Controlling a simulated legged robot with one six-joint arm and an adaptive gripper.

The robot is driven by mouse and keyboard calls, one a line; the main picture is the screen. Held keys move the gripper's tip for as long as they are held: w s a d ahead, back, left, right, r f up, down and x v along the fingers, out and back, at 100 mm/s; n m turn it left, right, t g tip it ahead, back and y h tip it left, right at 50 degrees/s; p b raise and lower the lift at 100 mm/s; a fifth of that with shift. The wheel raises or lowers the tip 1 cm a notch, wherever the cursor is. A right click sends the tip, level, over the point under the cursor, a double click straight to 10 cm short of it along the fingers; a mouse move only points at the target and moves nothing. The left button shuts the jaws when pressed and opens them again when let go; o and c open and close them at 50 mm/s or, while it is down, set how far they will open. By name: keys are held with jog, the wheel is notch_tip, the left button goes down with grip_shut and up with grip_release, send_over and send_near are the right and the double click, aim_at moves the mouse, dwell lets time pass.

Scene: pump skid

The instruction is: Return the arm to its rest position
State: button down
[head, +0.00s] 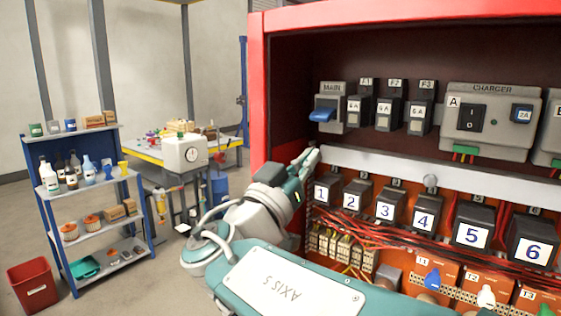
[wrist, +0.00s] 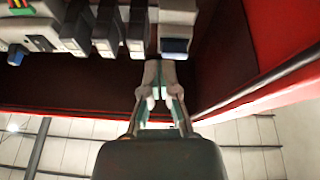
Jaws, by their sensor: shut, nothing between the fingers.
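My gripper (head: 308,160) is at the left side of the open red cabinet, in front of its opening, just below and left of the MAIN breaker (head: 330,108). Its fingers are together and hold nothing. In the wrist view my gripper (wrist: 160,78) points at the dark back panel, with the MAIN breaker's blue lever (wrist: 175,46) close by its fingertips. I cannot tell whether they touch. My arm stretches from the lower right of the head view up to the cabinet, its teal link hiding part of the lower cabinet.
The red cabinet frame (head: 258,90) stands close beside my gripper. Inside are a charger (head: 490,120), numbered black relays (head: 383,205) and red wires. A blue shelf (head: 100,215), a red bin (head: 33,287) and a workbench (head: 150,150) stand left, with open floor between.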

jog(key=s+d+f+g, duration=0.1)
jog(key=d+f+g, duration=0.1)
jog(key=d+f, duration=0.1)
jog(key=d+f+n+g+y, duration=0.1)
jog(key=d+f+g, duration=0.1)
jog(key=d+f, duration=0.1)
jog(key=s+d+f+n+g, duration=0.1)
jog(key=d+f+g, duration=0.1)
jog(key=d+f, duration=0.1)
jog(key=shift+s+d+y, duration=0.3)
jog(key=shift+d, duration=0.3)
jog(key=s+d+f+n+g+y, duration=0.1)
jog(key=s+f+g+y, duration=0.1)
jog(key=f, duration=0.3)
jog(key=s+d+f+n+g+y, duration=0.1)
jog(key=s+d+f+g+y, duration=0.1)
jog(key=s+f, duration=0.3)
jog(key=s+d+f+n+g+y, duration=0.1)
jog(key=s+f+g+y, duration=0.1)
jog(key=f, duration=0.4)
jog(key=shift+s+d+n+y, duration=0.15)
jog(key=shift+s+n+y, duration=0.15)
jog(key=shift+s+y, duration=0.6)
jog(key=s+a+f+n+y, duration=0.1)
jog(key=s+a+f+y, duration=0.3)
jog(key=f+y, duration=0.1)
jog(key=shift+s+a+n, duration=0.3)
jog(key=shift+s+a, duration=0.05)
